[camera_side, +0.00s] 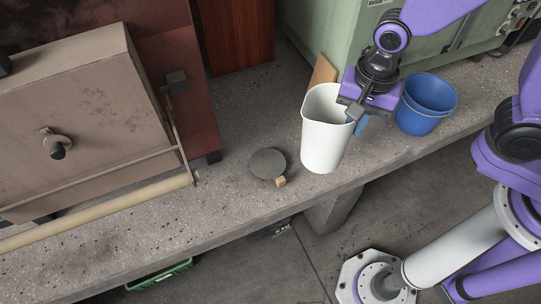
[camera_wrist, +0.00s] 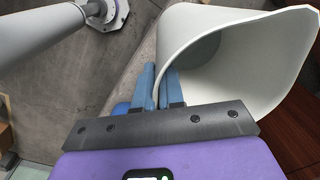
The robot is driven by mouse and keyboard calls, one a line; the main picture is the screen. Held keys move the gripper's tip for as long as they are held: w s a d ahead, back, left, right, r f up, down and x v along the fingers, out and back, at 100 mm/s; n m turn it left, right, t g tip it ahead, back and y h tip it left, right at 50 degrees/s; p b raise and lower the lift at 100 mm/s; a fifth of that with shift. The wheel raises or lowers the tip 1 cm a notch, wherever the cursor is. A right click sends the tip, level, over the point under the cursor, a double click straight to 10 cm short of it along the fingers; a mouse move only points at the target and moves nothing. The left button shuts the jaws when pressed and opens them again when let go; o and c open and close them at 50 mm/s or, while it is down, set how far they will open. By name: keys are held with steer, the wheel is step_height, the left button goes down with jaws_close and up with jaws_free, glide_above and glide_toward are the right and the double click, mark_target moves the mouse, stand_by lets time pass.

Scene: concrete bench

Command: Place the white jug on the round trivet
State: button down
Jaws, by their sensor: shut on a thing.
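The white jug (camera_side: 325,135) stands upright on the concrete bench, or just above it; I cannot tell which. My gripper (camera_side: 357,112) is shut on the right side of its rim. In the wrist view the blue fingers of my gripper (camera_wrist: 163,88) pinch the jug's wall (camera_wrist: 190,35), one finger inside and one outside. The round trivet (camera_side: 268,164), a dark grey disc, lies flat on the bench to the left of the jug, apart from it. Nothing rests on the trivet.
A small wooden cube (camera_side: 280,182) sits at the trivet's front edge. A blue bucket (camera_side: 425,104) stands right of the jug. A wooden board (camera_side: 323,72) is behind it. A brown cabinet (camera_side: 75,120) and a cardboard-coloured tube (camera_side: 100,213) occupy the left. The bench's front edge is close.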

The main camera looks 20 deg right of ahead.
steer(key=w+a+f, duration=0.1)
steer(key=w, duration=0.1)
steer(key=w+a+f, duration=0.1)
steer(key=w+a, duration=0.1)
steer(key=w+a+f, duration=0.2)
steer(key=shift+w+a, duration=0.2)
steer(key=shift+w, duration=0.15)
steer(key=w+a+f, duration=0.3)
steer(key=w+f, duration=0.1)
steer(key=f, duration=0.5)
steer(key=shift+w, duration=0.15)
steer(key=shift+a+f, duration=0.1)
steer(key=c, duration=1.3)
jaws_free()
steer(key=shift+f, duration=0.1)
steer(key=shift+o, duration=0.2)
